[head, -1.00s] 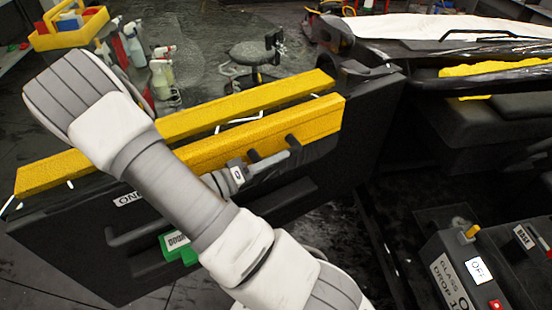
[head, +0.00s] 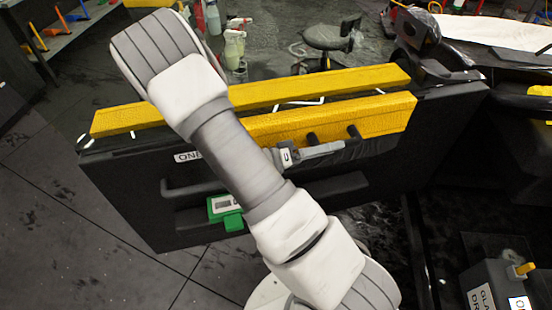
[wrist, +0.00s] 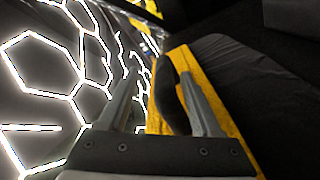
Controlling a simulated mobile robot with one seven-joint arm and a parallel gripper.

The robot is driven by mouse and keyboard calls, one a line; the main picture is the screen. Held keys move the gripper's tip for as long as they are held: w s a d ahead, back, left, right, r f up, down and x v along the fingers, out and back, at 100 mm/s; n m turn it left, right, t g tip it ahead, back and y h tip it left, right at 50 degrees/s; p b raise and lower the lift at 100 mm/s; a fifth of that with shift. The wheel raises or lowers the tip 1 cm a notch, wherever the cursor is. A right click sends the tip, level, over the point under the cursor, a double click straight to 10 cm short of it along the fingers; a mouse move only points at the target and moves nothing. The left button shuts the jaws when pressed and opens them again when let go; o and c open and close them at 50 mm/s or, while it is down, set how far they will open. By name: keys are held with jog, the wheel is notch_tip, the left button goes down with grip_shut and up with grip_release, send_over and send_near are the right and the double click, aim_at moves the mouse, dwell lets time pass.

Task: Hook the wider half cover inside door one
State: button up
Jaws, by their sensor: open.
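Door one (head: 160,205) is black, with a label "ONE" (head: 187,156). Two yellow strips run along its top. The nearer strip (head: 385,112) shows the taller face, with two dark knobs, on the door's near side; it looks like the wider half cover. My arm hides its left end. The far strip (head: 330,85) runs longer, with a dark gap and thin white pieces between them. In the wrist view my gripper (wrist: 153,82) is open. A yellow strip (wrist: 180,55) and a dark curved loop (wrist: 165,90) lie near its right finger; contact is unclear.
A stool (head: 332,38) and spray bottles (head: 234,48) stand behind the door. A switch box (head: 490,285) is at lower right. Open floor lies left.

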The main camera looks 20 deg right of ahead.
jog(key=w+a, duration=0.2)
jog(key=a, duration=1.3)
jog(key=shift+a, duration=0.15)
jog(key=shift+w+f, duration=0.1)
jog(key=s+a+r+n+t+y+p, duration=0.1)
jog(key=s+r+n+t+y, duration=0.3)
jog(key=r+y, duration=0.5)
jog(key=s+a+r+n+t+y+p, duration=0.2)
jog(key=s+r+n+t+y, duration=0.2)
jog(key=r+y, duration=0.5)
jog(key=shift+s+p+v, duration=0.25)
jog(key=shift+p+v, duration=0.15)
jog(key=shift+v, duration=2.05)
jog(key=shift+f, duration=0.15)
